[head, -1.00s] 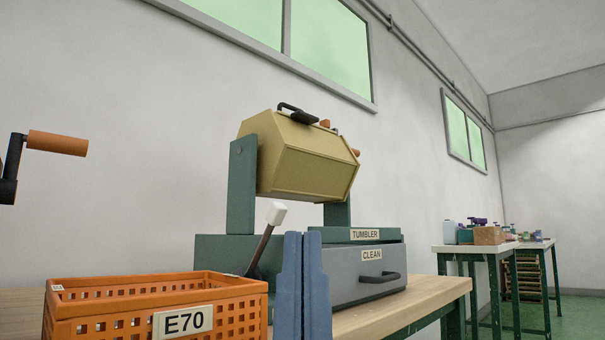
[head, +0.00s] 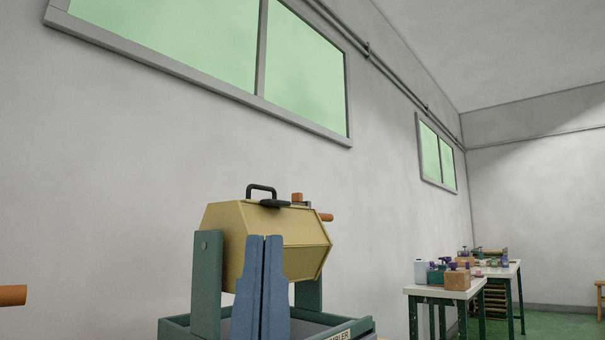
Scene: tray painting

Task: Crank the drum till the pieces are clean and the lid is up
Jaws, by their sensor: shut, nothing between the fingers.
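The tan, many-sided drum (head: 225,225) hangs between green uprights (head: 207,285) of the tumbler. Its black lid handle (head: 262,191) is on top, beside a small orange piece (head: 297,198). The lid looks shut; the inside of the drum is hidden. An orange grip (head: 12,295) shows at the left edge; the rest of that crank is out of view. A small orange knob (head: 326,217) shows at the drum's right. My blue gripper (head: 264,240) is shut and empty, in front of the drum in the picture. I cannot tell whether they touch.
The tumbler's green base (head: 175,328) is cut off at the bottom edge. White-topped benches (head: 425,291) with bottles and boxes stand at the right.

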